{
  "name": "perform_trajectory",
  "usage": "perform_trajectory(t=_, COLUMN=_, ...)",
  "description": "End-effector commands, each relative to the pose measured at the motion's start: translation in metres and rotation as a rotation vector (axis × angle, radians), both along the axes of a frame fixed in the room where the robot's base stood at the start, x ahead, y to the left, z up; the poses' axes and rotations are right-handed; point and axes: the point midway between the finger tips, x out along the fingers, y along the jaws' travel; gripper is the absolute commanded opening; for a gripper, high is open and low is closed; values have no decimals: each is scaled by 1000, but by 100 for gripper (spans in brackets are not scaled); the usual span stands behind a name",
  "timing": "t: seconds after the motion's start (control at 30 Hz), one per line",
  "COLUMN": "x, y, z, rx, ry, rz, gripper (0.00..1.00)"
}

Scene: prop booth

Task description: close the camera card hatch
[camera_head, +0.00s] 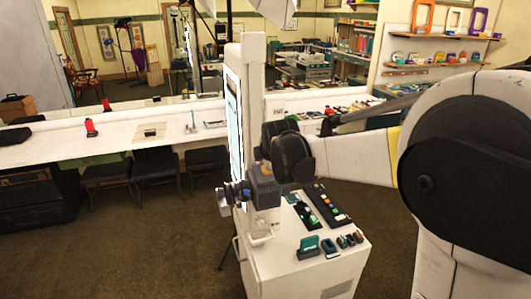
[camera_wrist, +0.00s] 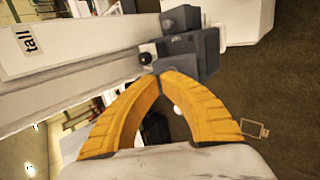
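In the wrist view a dark grey block-shaped device (camera_wrist: 207,48) with a small black knob lies just beyond my fingers. My gripper (camera_wrist: 164,74) has two yellow ridged fingers whose tips meet beside that device; I see nothing held between them. Whether the tips touch it I cannot tell.
The white cabinet (camera_head: 315,275) carries black trays with coloured pieces and a teal item (camera_head: 309,247). An upright white panel (camera_head: 252,75) stands behind it. A long white counter (camera_head: 60,151) with dark chairs is at the left. The brown floor at front left is clear.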

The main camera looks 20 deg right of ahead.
Motion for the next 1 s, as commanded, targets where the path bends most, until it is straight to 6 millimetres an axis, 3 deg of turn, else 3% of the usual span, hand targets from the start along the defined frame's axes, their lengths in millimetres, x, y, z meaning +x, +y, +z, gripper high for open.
perform_trajectory(t=0.47, x=32, y=1, z=-10, rx=-14, ry=383, rz=0, gripper=0)
perform_trajectory(t=1.0, x=42, y=1, z=-17, rx=-15, ry=411, rz=-1, gripper=0)
